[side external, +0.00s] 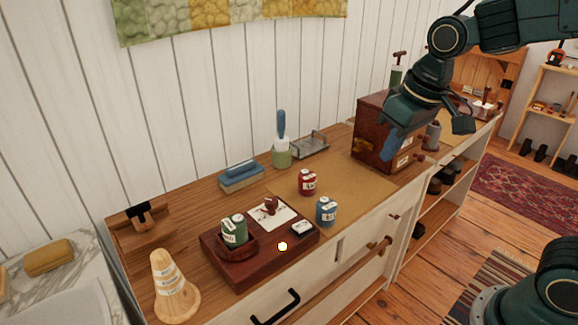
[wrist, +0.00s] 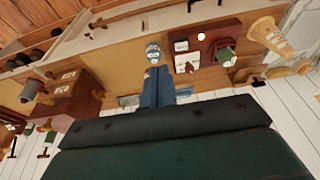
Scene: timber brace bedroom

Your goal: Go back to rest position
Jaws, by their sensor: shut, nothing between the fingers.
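My gripper (side external: 391,146) is raised over the right part of the dresser top (side external: 345,160), in front of the dark wooden box (side external: 372,115). Its blue fingers are together and empty, and they point down. In the wrist view the shut fingers (wrist: 158,88) show at the middle, with the dark gripper body below them. A blue can (side external: 326,211) and a red can (side external: 307,182) stand on the tan mat, apart from my gripper. In the wrist view the blue can (wrist: 153,52) appears just above the fingertips.
A dark red tray (side external: 245,272) holds a green can (side external: 234,230), a stamp on a white card (side external: 270,206) and a small labelled block. A wooden cone (side external: 172,288) stands left. A blue-topped block (side external: 241,176) and a blue-handled brush (side external: 281,140) stand toward the wall.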

